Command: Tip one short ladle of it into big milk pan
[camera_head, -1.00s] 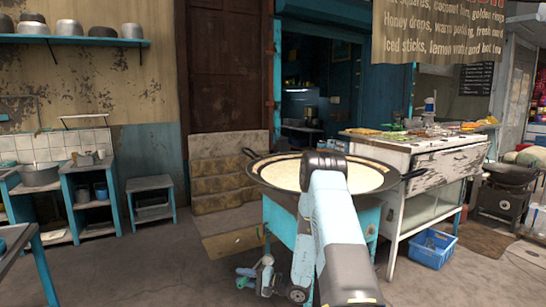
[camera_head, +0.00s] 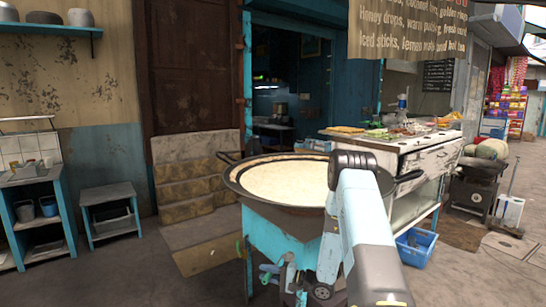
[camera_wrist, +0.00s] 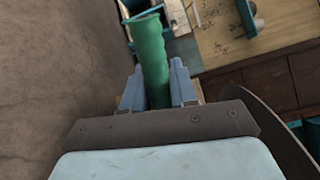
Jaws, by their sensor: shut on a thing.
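The big milk pan (camera_head: 236,184) is a wide dark pan of pale cream milk (camera_head: 285,178) on a blue stand (camera_head: 275,240). My arm stands in front of it and covers its right part. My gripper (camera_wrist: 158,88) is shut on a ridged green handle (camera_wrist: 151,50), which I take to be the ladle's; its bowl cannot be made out. In the head view my gripper (camera_head: 283,274) is low, beside the blue stand and below the pan's rim. A dark curved edge at the right of the wrist view may be the pan's rim.
A white counter (camera_head: 400,148) with food stands behind and right of the pan. A blue crate (camera_head: 415,247) lies on the floor below it. A small blue stool (camera_head: 110,215) is at left. The floor at front left is clear.

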